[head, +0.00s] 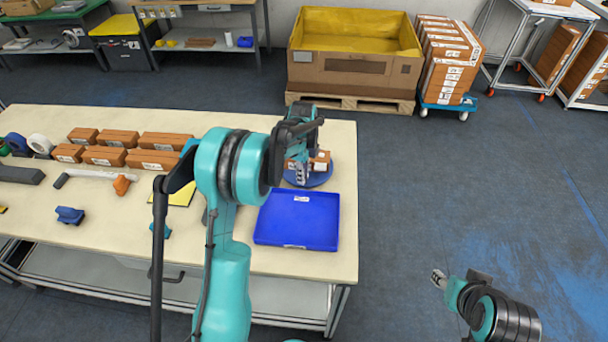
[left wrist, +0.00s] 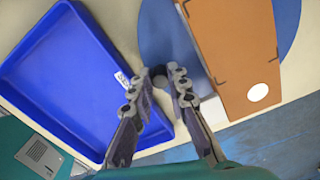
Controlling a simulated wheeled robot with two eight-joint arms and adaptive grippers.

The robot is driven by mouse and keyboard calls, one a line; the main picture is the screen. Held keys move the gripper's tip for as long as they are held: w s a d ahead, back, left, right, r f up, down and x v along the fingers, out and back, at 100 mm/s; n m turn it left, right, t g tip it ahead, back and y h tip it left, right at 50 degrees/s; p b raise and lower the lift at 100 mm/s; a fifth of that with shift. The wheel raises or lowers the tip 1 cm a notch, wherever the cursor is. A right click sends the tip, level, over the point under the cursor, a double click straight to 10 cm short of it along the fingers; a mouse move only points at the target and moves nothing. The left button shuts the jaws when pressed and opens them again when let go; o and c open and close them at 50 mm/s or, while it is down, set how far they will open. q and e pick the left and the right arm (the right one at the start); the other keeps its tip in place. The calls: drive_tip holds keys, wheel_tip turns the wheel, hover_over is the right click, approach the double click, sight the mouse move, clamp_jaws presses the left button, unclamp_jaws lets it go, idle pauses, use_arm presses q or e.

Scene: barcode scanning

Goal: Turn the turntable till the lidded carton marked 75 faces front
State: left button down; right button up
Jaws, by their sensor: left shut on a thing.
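The blue turntable (head: 322,180) stands near the right end of the table, partly hidden by my left arm. Small brown cartons (head: 321,158) stand on it, and no number on them can be read. In the left wrist view, a brown carton (left wrist: 232,50) with a white round spot lies over the blue disc (left wrist: 160,42). My left gripper (head: 300,178) is low at the turntable's near-left edge. Its fingers (left wrist: 161,84) are closed around a dark round knob (left wrist: 160,79) at the disc's rim. My right gripper (head: 438,279) is off the table over the floor; its finger gap is unclear.
A blue tray (head: 297,220) lies just in front of the turntable, close to my left gripper. Several brown boxes (head: 120,140), tape rolls (head: 38,143) and small tools are on the left of the table. Open floor lies to the right.

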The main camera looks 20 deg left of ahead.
idle(0.3)
use_arm(q)
drive_tip(key=c, duration=1.5)
unclamp_jaws()
drive_tip(key=shift+o, duration=0.2)
wheel_tip(320, 180, up, 12)
